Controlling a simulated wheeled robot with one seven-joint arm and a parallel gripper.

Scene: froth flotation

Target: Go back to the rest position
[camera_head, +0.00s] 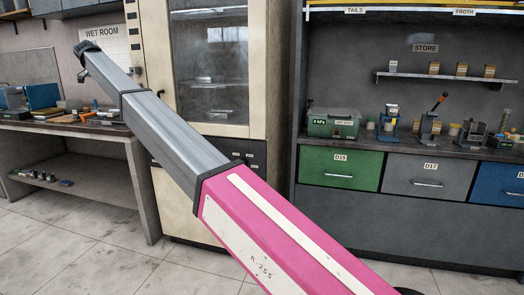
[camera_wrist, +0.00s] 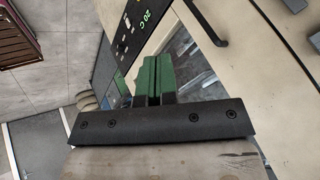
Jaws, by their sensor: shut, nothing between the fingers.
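My gripper (camera_wrist: 151,78) shows in the wrist view as two green fingers side by side, pressed together with nothing between them. They stick out beyond a dark bolted plate, in front of a pale cabinet front. In the head view my pink and grey arm reaches up and to the left across the picture. Its far end is in front of the wall by the wet room sign (camera_head: 102,32), and the fingers are too small to make out there.
A tall cream cabinet (camera_head: 157,68) with a glass door stands behind my arm. Its dark panel (camera_wrist: 123,37) reads 20 C in the wrist view. A cluttered bench (camera_head: 62,134) is at left. A counter with a green drawer (camera_head: 338,169) is at right. Tiled floor is open at lower left.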

